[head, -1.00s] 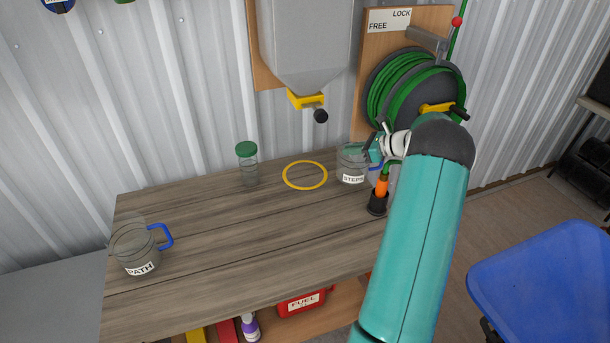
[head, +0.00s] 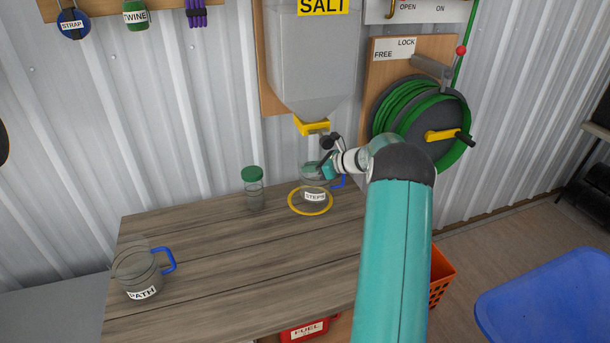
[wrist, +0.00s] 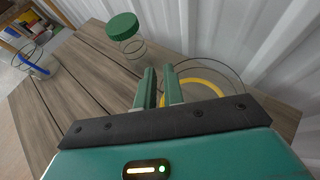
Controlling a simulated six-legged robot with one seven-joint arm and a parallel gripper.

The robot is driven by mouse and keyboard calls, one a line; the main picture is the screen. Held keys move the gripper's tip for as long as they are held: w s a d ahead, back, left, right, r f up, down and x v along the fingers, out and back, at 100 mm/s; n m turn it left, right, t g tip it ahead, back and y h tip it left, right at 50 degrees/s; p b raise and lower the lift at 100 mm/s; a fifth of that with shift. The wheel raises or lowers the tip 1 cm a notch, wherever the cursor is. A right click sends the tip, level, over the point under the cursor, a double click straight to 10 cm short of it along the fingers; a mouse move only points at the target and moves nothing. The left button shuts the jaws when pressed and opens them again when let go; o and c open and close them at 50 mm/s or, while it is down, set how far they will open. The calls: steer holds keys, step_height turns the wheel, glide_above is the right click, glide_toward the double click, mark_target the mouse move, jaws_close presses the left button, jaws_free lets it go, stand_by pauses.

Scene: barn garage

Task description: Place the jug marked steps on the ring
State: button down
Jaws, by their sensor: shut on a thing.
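The clear jug marked STEPS (head: 314,196) is upright over the yellow ring (head: 293,208) on the workbench. Its blue handle points right. My gripper (head: 323,168) is shut on this jug near its rim, coming from the right. I cannot tell whether the jug's base touches the bench. In the wrist view my fingers (wrist: 158,88) are close together at the jug's rim (wrist: 238,78), and the ring (wrist: 207,84) shows through the clear jug.
A clear jar with a green lid (head: 252,175) stands just left of the ring. A jug marked PATH (head: 137,272) stands at the bench's left end. The salt hopper's yellow outlet (head: 311,126) hangs above the ring. The bench's middle (head: 230,270) is clear.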

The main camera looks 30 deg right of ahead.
mark_target(304, 174)
steer(key=shift+w+a+f, duration=0.15)
steer(key=shift+w+f, duration=0.15)
steer(key=shift+f, duration=0.25)
steer(key=shift+w+a+f, duration=0.2)
steer(key=shift+w+f, duration=0.15)
steer(key=shift+f, duration=0.25)
steer(key=shift+w+a+f, duration=0.15)
steer(key=shift+w+f, duration=0.15)
steer(key=shift+f, duration=0.35)
steer(key=c, duration=1.5)
jaws_free()
steer(key=shift+s+d, duration=0.1)
steer(key=shift+s, duration=0.05)
steer(key=v, duration=1.1)
steer(key=shift+s+r, duration=0.25)
steer(key=shift+r, duration=0.05)
